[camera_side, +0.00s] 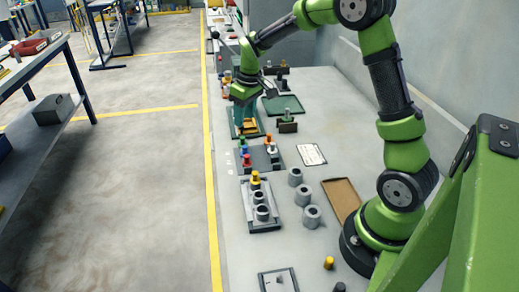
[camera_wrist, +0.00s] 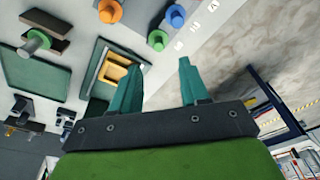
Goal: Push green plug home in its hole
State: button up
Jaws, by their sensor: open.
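The plug's hole is not clearly visible.
The yellow insert (camera_wrist: 114,72) lies close to the left finger. A rack (camera_side: 259,158) with several coloured plugs stands nearer the camera. A grey fixture (camera_side: 263,222), loose grey rings (camera_side: 311,216) and a brown tray (camera_side: 342,199) stand farther forward. The bench right of the white card (camera_side: 312,154) is clear.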

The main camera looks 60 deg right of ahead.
aim_at(243, 137)
jog(key=f, duration=0.5)
jog(key=w+f, duration=0.1)
jog(key=f, duration=0.2)
jog(key=shift+w+d+f, duration=0.1)
grip_shut()
